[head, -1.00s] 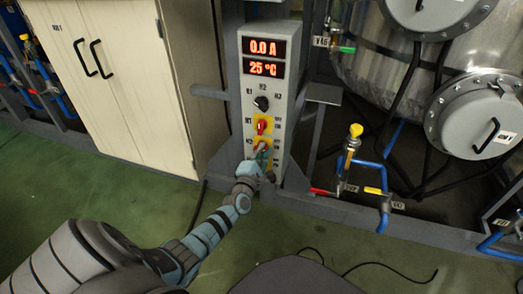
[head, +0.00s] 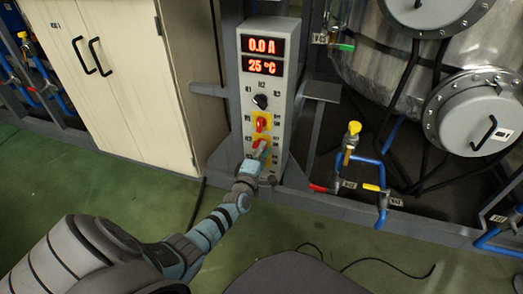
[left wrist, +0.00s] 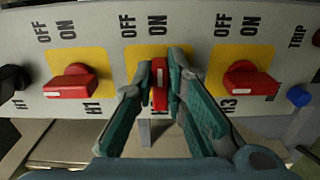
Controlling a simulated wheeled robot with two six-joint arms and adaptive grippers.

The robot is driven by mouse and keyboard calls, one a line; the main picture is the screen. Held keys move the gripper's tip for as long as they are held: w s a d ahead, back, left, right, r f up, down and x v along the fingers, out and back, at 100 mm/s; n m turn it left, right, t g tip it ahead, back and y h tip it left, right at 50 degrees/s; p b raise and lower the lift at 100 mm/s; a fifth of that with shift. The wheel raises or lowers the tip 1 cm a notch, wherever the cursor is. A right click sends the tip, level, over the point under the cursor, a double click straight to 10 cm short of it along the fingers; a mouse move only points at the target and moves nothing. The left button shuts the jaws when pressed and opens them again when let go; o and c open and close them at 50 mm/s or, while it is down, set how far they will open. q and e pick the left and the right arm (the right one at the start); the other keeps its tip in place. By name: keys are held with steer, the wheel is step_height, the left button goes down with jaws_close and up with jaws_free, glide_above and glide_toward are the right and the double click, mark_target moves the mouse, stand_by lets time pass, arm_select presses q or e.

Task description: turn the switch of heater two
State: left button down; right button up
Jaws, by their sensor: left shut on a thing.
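The grey control panel (head: 266,88) stands upright in the middle of the head view, with a column of red switches on yellow plates. In the left wrist view, the middle red switch (left wrist: 160,88) sits between the H1 switch (left wrist: 72,82) and the H3 switch (left wrist: 247,80). My left gripper (left wrist: 165,75) is shut on this middle switch, with one finger on each side. The middle handle stands upright in that view, while the H1 and H3 handles lie crosswise. The label under the middle switch is mostly hidden by the fingers. My right gripper is not in view.
A black knob (head: 261,102) sits above the red switches, below displays reading 0.0 A and 25 °C. A blue button (left wrist: 299,96) is beside H3. A white cabinet (head: 125,75) stands left; blue pipes with valves (head: 372,170) stand right.

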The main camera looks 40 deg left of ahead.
arm_select(q)
steer(key=shift+f, duration=0.1)
steer(key=c, duration=1.6)
jaws_free()
steer(key=v, duration=1.2)
